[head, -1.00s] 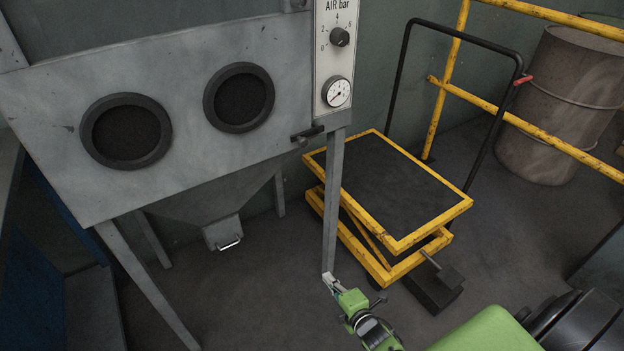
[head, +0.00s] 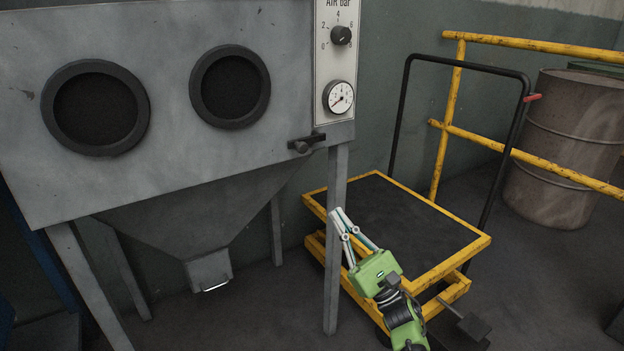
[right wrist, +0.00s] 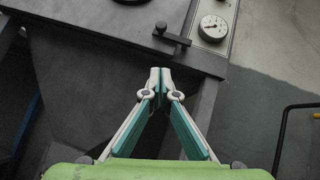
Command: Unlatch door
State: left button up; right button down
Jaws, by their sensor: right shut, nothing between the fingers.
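The grey cabinet door (head: 160,120) with two round black glove ports fills the left of the head view. Its dark latch handle (head: 305,143) sits at the door's lower right corner, below the gauge. The handle also shows in the right wrist view (right wrist: 172,34), above the fingertips. My right gripper (head: 339,214) is shut and empty, in front of the cabinet's leg, below the latch and apart from it. In the right wrist view its fingertips (right wrist: 160,72) meet. My left gripper is not in view.
A pressure gauge (head: 340,97) and a knob (head: 341,36) are on the panel above the latch. A yellow lift cart (head: 455,257) stands right of the cabinet leg (head: 335,270). A yellow railing (head: 540,45) and a drum (head: 565,150) are behind.

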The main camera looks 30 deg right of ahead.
dwell(0.3)
send_near(307, 140)
jog(key=w+a+f, duration=0.1)
jog(key=w+a, duration=0.1)
jog(key=w, duration=0.1)
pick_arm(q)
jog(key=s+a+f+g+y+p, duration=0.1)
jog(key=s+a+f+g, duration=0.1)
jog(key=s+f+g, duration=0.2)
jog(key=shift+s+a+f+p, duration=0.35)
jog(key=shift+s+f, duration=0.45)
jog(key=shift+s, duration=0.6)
pick_arm(e)
jog(key=shift+s+a+r, duration=0.1)
jog(key=shift+a+r, duration=0.15)
jog(key=shift+r, duration=0.3)
jog(key=shift+s+a+r, duration=0.1)
jog(key=shift+a+r, duration=0.15)
jog(key=shift+r, duration=0.3)
jog(key=shift+s+a+r, duration=0.1)
jog(key=shift+a+r, duration=0.15)
jog(key=shift+r, duration=0.3)
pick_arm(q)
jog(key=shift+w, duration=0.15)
pick_arm(e)
jog(key=shift+d, duration=0.1)
